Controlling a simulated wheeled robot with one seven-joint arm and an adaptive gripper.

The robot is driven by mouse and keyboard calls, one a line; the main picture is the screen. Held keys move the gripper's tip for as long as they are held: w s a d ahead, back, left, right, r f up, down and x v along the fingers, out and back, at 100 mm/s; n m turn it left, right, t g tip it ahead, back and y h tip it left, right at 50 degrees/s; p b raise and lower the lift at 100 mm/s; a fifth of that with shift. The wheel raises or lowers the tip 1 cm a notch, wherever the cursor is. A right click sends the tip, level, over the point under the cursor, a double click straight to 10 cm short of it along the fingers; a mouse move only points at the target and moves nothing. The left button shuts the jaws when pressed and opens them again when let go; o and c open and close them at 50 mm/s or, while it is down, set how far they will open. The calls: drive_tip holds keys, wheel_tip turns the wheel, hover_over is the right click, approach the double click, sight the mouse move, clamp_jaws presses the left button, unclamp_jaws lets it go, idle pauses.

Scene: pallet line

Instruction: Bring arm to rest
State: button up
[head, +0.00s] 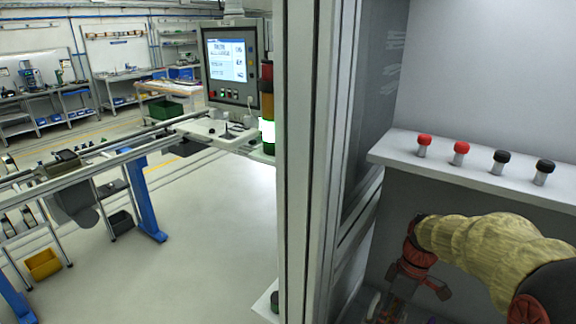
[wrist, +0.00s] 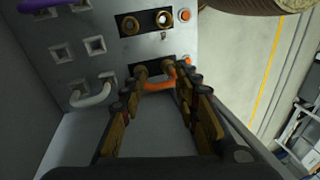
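My arm shows at the lower right of the head view, with a beige sleeve and dark red joints. It is bent down below the shelf, and its end is partly cut off by the frame. In the wrist view my gripper (wrist: 156,74) points at a grey panel (wrist: 105,18). Its two brass and black fingers stand apart, with a gap between the tips. A short orange cable (wrist: 158,86) lies at the fingertips, close to the panel. I see no clear grip on it, though the fingertips partly hide its ends.
A shelf (head: 402,150) with red and black knobs runs above my arm. A grey post (head: 294,160) stands to its left. In the wrist view a white cable loop (wrist: 92,97) is on the panel, and open floor (wrist: 235,70) lies to the right.

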drive_tip(key=s+a+r+m+t+h, duration=0.1)
drive_tip(key=s+a+r+m+t, duration=0.2)
drive_tip(key=s+r+m, duration=0.2)
drive_tip(key=s+a+r+m+t+h+b, duration=0.1)
drive_tip(key=s+a+r+m+t, duration=0.2)
drive_tip(key=s+r, duration=0.4)
drive_tip(key=s+m+t, duration=0.1)
drive_tip(key=s+m, duration=0.1)
drive_tip(key=s, duration=0.2)
drive_tip(key=shift+s+r, duration=0.35)
drive_tip(key=shift+s, duration=0.05)
drive_tip(key=shift+d, duration=0.1)
